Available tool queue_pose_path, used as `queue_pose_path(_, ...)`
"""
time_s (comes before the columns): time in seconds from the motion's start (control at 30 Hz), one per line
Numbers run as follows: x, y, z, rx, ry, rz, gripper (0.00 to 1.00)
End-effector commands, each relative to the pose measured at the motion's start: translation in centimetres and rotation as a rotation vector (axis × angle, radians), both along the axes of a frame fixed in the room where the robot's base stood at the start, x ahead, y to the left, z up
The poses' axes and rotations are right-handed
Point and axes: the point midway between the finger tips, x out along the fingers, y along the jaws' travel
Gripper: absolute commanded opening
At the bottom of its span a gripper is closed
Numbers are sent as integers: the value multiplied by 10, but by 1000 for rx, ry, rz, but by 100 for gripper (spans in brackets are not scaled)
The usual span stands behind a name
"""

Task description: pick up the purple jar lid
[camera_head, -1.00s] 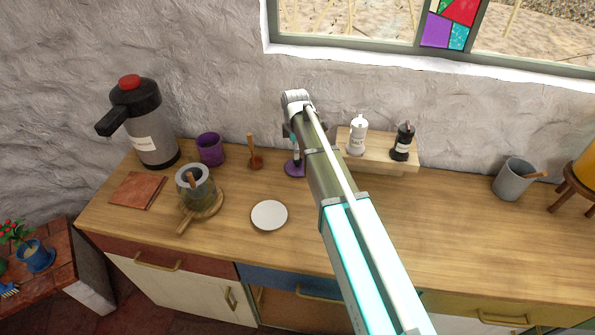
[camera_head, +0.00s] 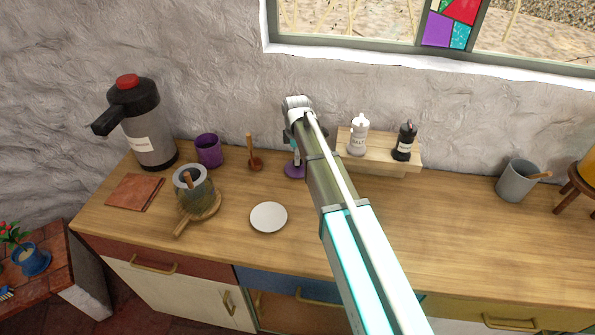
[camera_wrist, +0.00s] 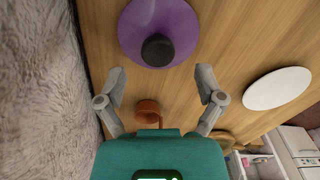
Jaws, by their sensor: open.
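The purple jar lid (camera_wrist: 181,27) is a flat purple disc with a black knob on top. It lies on the wooden counter in the wrist view, beyond my fingertips and near the top edge. In the head view the purple jar lid (camera_head: 293,171) is partly hidden behind my arm, near the wall. My gripper (camera_wrist: 163,78) is open and empty, its two grey fingers spread apart. The fingers appear above the counter, apart from the lid. In the head view my gripper's fingers are mostly hidden by my arm.
A small brown wooden pot with a stick (camera_head: 255,163) and a purple cup (camera_head: 208,150) stand left of the lid. A white plate (camera_head: 268,217) lies in front. A wooden shelf (camera_head: 385,160) holds salt and pepper mills at right. The counter's right middle is clear.

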Motion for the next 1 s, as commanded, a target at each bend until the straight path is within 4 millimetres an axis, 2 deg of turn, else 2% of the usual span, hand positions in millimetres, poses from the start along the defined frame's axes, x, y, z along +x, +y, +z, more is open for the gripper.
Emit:
queue_pose_path(0.03,1,-1,-9,0,0,0,87)
queue_pose_path(0.4,2,-1,-33,0,0,0,87)
queue_pose_path(1.0,2,-1,-34,0,0,1,87)
